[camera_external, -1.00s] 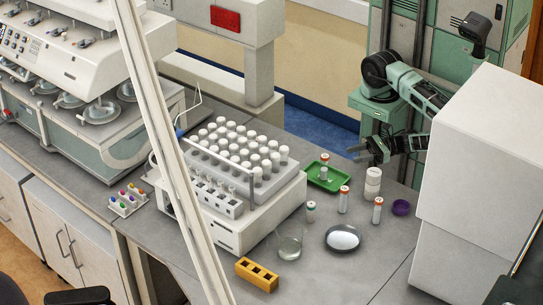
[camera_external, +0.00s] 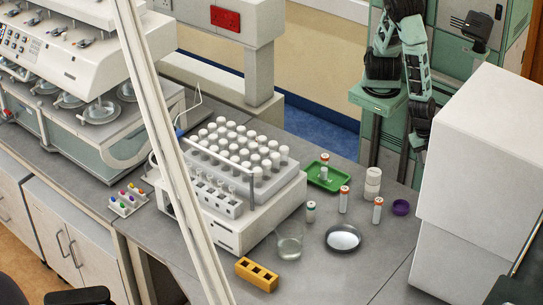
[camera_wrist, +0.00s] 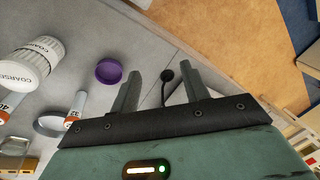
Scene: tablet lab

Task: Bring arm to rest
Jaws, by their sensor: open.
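My gripper (camera_external: 418,142) hangs low near the back right edge of the bench, beside the white cabinet, in the external view. Its forearm points down in front of my green body. In the wrist view its two dark fingers (camera_wrist: 161,92) stand apart with nothing held between them. A purple cap (camera_wrist: 110,71) lies on the bench left of the fingers in that view. A white labelled jar (camera_wrist: 36,62) stands farther left. The fingertips are hard to make out in the external view.
The white cabinet (camera_external: 480,170) stands close right of my gripper. On the bench are the purple cap (camera_external: 401,207), stacked white jars (camera_external: 372,184), several orange-capped vials, a green tray (camera_external: 339,182), a metal dish (camera_external: 342,239) and a glass beaker (camera_external: 290,242). A vial rack stands left.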

